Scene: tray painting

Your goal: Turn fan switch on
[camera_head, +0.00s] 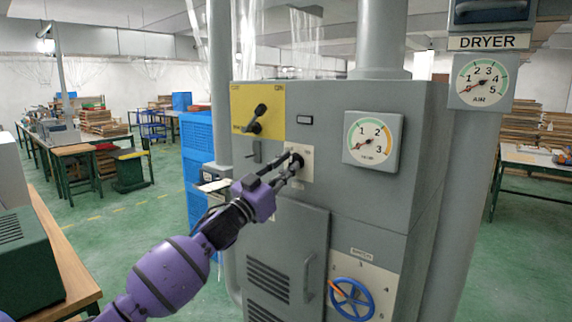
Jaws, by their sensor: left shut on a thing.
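A grey machine cabinet (390,215) stands in front of me. On its front is a small cream plate (307,172) with a dark switch knob (299,161), mostly hidden by my fingers. Its lettering is too small to read, and I cannot tell its on or off position. My left gripper (294,165), on a purple arm from lower left, has its fingers closed around the knob. My right gripper is not in view.
A yellow panel (271,97) with a black lever is up left of the plate. A pressure gauge (372,141) is to the right, and a blue handwheel (351,299) is below. A wooden-topped bench (62,240) stands at left. Green floor between is clear.

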